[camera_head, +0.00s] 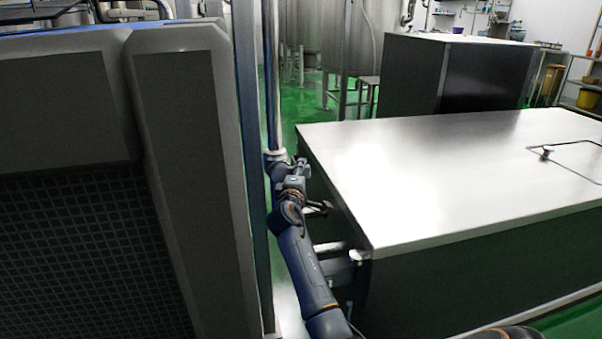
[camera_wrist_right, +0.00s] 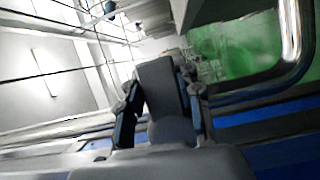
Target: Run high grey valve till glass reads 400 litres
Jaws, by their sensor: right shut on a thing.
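My right gripper (camera_head: 287,168) is beside a thin upright pipe (camera_head: 272,90) at the edge of the large grey machine. In the right wrist view its two fingers stand either side of a dark grey flat piece (camera_wrist_right: 158,88), which looks like the grey valve's handle, and are shut on it. In the head view the gripper and arm hide most of the valve. I cannot make out a sight glass with readable marks, so no litre level shows. My left gripper is not in view.
The large grey machine (camera_head: 190,120) with a mesh panel fills the left. A steel-topped table (camera_head: 440,170) stands close on the right of my arm, leaving a narrow gap. Steel tanks (camera_head: 325,35) stand behind on green floor (camera_head: 300,100).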

